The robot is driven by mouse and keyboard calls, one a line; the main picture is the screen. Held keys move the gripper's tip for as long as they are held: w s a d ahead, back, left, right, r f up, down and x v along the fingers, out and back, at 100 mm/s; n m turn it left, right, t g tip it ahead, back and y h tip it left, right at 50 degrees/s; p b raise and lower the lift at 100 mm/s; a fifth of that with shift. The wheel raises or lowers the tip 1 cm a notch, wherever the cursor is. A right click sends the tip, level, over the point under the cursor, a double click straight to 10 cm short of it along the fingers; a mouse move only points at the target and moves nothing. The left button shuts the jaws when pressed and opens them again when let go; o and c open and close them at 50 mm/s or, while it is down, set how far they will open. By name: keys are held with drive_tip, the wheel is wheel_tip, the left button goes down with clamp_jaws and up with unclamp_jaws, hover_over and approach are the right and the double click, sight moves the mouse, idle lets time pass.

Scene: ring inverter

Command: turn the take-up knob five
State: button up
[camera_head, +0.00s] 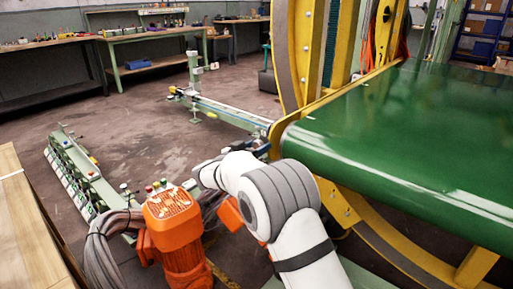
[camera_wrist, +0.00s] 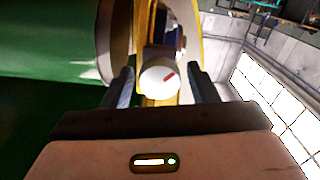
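A round white knob with a red mark, which looks like the take-up knob (camera_wrist: 158,81), shows in the wrist view between the two dark fingers of my gripper (camera_wrist: 160,85). The fingers stand apart on either side of the knob, with a visible gap on each side. The red mark points to the upper right in that view. In the head view my white arm reaches toward the yellow frame beside the green belt, and the arm hides the knob there.
A green conveyor belt (camera_head: 410,140) fills the right, beside a large yellow ring frame (camera_head: 308,50). An orange motor (camera_head: 175,225) with cables stands close at the left of my arm. A wooden table edge (camera_head: 25,220) is at the far left. Open floor (camera_head: 130,125) lies beyond.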

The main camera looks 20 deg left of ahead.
drive_tip(key=c, duration=0.8)
drive_tip(key=shift+n, duration=0.4)
drive_tip(key=n+b, duration=0.1)
drive_tip(key=n, duration=0.7)
drive_tip(key=shift+a, duration=0.1)
drive_tip(key=n+p, duration=0.1)
drive_tip(key=n, duration=0.3)
drive_tip(key=shift+r+p, duration=0.1)
drive_tip(key=shift+p, duration=0.3)
drive_tip(key=n+p, duration=0.2)
drive_tip(key=n, duration=0.1)
drive_tip(key=shift+n, duration=0.4)
drive_tip(key=n+p, duration=0.2)
drive_tip(key=n, duration=0.1)
drive_tip(key=shift+n+p, duration=0.3)
drive_tip(key=shift+n, duration=0.1)
drive_tip(key=shift+n+p, duration=0.45)
drive_tip(key=shift+n, duration=0.35)
